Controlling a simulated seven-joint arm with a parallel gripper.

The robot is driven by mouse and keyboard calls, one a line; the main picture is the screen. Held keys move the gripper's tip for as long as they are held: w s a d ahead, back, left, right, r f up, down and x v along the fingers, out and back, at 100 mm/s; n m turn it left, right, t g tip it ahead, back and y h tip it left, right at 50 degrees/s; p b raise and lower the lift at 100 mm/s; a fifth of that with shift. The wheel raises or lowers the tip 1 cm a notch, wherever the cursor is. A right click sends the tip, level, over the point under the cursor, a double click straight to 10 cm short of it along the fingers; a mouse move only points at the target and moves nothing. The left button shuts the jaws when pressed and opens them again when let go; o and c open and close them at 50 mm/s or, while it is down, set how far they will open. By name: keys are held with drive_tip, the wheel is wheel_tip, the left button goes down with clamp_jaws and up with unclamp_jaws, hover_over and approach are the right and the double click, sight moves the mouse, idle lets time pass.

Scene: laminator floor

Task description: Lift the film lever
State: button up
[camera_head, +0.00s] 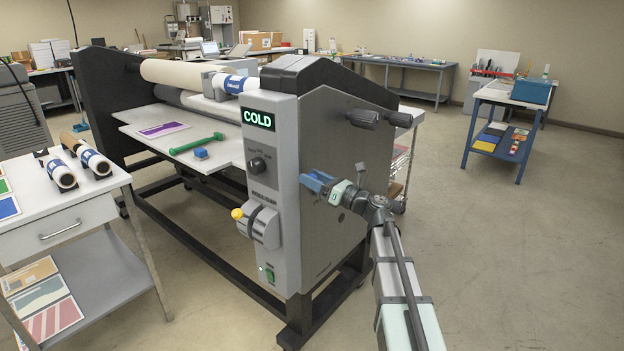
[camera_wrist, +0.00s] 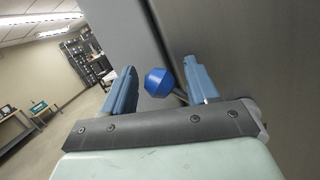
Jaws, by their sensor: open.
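The laminator (camera_head: 335,200) stands in the middle of the head view, with a lit COLD display on its front panel. In the wrist view, a blue faceted knob (camera_wrist: 159,83) on a short grey rod appears at the machine's dark grey side; I take it for the film lever. My gripper (camera_head: 317,181) is at the laminator's right side panel in the head view. Its blue fingers are open. In the wrist view, the knob shows between the fingers of my gripper (camera_wrist: 161,85), with gaps on both sides. In the head view I cannot make out the knob apart from the blue fingers.
The front panel carries a yellow-knobbed lever (camera_head: 237,213), a dial (camera_head: 257,165) and a green switch (camera_head: 270,275). Black knobs (camera_head: 363,118) stick out above my gripper. A white cart (camera_head: 70,215) with rolls stands at the left.

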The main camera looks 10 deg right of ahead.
drive_tip(key=v, duration=1.3)
drive_tip(key=shift+s, duration=0.1)
drive_tip(key=s+d+f+n+g+h, duration=0.2)
drive_tip(key=s+f+n+g+h, duration=0.15)
drive_tip(key=f+n, duration=0.65)
drive_tip(key=s+d+f+n+g+h, duration=0.1)
drive_tip(key=s+f+n+g+h, duration=0.3)
drive_tip(key=f, duration=1)
drive_tip(key=s+d+f+n+g+h, duration=0.2)
drive_tip(key=s+f+n+h, duration=0.35)
drive_tip(key=f+n, duration=0.55)
drive_tip(key=s+a+f+g+h, duration=0.1)
drive_tip(key=s+f+g+h, duration=0.3)
drive_tip(key=s+f, duration=1.25)
drive_tip(key=s+a+f+n+g, duration=0.1)
drive_tip(key=s+a+f+g, duration=0.1)
drive_tip(key=s+f, duration=0.4)
drive_tip(key=s+a+f+n+g, duration=0.1)
drive_tip(key=s+a+f+g, duration=0.2)
drive_tip(key=s, duration=1.1)
wheel_tip(320, 180, down, 3)
drive_tip(key=shift+s+a+n, duration=0.3)
drive_tip(key=shift+a+n, duration=0.1)
drive_tip(key=shift+a, duration=0.6)
